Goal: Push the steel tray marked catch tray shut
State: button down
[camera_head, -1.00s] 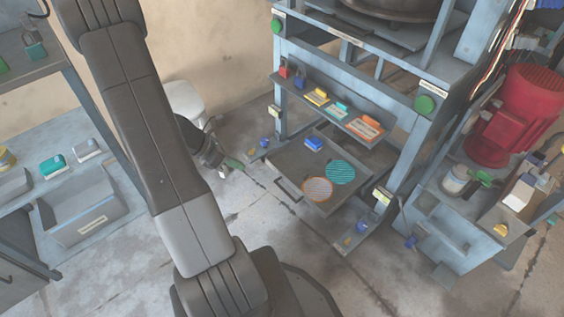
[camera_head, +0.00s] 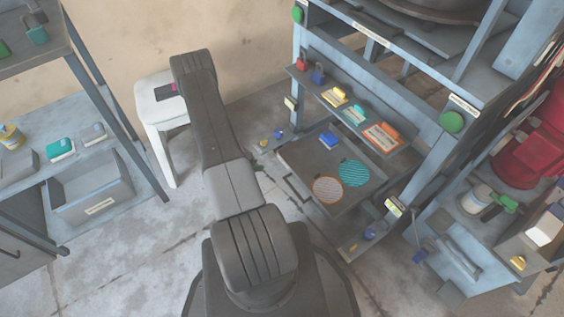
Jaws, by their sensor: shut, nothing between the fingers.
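The steel tray (camera_head: 299,156) sticks out of the low part of the blue-grey press frame, with its handle (camera_head: 297,190) on its front left side. No catch tray marking is readable on it. A blue block (camera_head: 328,141), a teal ribbed disc (camera_head: 354,173) and an orange ribbed disc (camera_head: 327,189) lie in it. My arm rises left of the tray. Only a small part of my gripper (camera_head: 262,173) shows past the arm, left of the handle and seemingly apart from it. It is shut and empty; the arm hides most of it.
A white stool (camera_head: 158,112) stands behind my arm at left. A grey bin (camera_head: 90,195) sits on the left rack. A red motor (camera_head: 530,150) stands at right. Floor before the tray is clear.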

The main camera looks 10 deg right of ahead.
aim_at(287, 165)
jog(key=b+x, duration=0.1)
jog(key=x, duration=0.3)
jog(key=r+b+x, duration=0.1)
jog(key=x, duration=0.3)
jog(key=d+b+x, duration=0.1)
jog(key=x, duration=0.3)
jog(key=shift+w+r, duration=0.15)
jog(key=shift+w, duration=0.1)
jog(key=shift+w+d+r, duration=0.1)
jog(key=shift+w+d, duration=0.1)
jog(key=shift+d, duration=0.35)
